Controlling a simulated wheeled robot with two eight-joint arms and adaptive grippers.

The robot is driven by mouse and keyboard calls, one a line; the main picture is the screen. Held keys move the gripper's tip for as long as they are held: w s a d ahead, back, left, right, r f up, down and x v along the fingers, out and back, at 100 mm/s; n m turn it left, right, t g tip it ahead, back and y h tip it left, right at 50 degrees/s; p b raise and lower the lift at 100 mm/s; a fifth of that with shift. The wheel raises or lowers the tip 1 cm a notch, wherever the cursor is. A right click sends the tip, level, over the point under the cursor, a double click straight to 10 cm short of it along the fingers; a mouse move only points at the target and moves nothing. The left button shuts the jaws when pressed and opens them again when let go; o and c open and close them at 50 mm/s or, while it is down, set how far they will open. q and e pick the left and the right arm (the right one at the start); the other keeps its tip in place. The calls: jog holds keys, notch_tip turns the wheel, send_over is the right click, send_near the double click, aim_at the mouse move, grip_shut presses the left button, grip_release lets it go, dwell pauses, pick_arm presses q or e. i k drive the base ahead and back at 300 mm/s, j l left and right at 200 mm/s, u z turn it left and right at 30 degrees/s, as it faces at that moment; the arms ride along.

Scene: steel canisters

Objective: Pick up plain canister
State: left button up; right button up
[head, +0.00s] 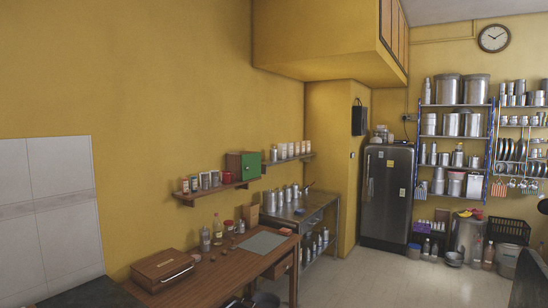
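Several steel canisters (279,198) stand upright in a row at the back of a steel table (300,217), against the yellow wall. They are small in the head view, and I cannot tell which one is plain. More steel canisters (446,90) of various sizes stand on a blue-framed rack (490,150) at the far right. Neither of my grippers shows in the head view.
A wooden table (215,270) in front holds a brown box (163,269), bottles and a grey mat (262,243). Wall shelves (215,192) hang above. A dark fridge (387,195) stands beyond. Floor (375,280) is clear between the tables and right-hand objects.

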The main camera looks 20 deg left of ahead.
aim_at(273, 154)
jog(key=i+j+u, duration=0.15)
jog(key=i+j, duration=0.15)
jog(key=i, duration=0.2)
jog(key=i+j+u, duration=0.1)
jog(key=i+j, duration=0.15)
jog(key=i, duration=0.25)
jog(key=i+l+z, duration=0.2)
jog(key=i, duration=0.35)
jog(key=i+j+z, duration=0.15)
jog(key=i, duration=0.4)
jog(key=i+z, duration=0.2)
jog(key=i, duration=0.35)
jog(key=i+j+z, duration=0.2)
jog(key=i, duration=0.35)
jog(key=i+u, duration=0.2)
jog(key=i, duration=0.5)
jog(key=i+l+u, duration=0.2)
jog(key=i, duration=0.45)
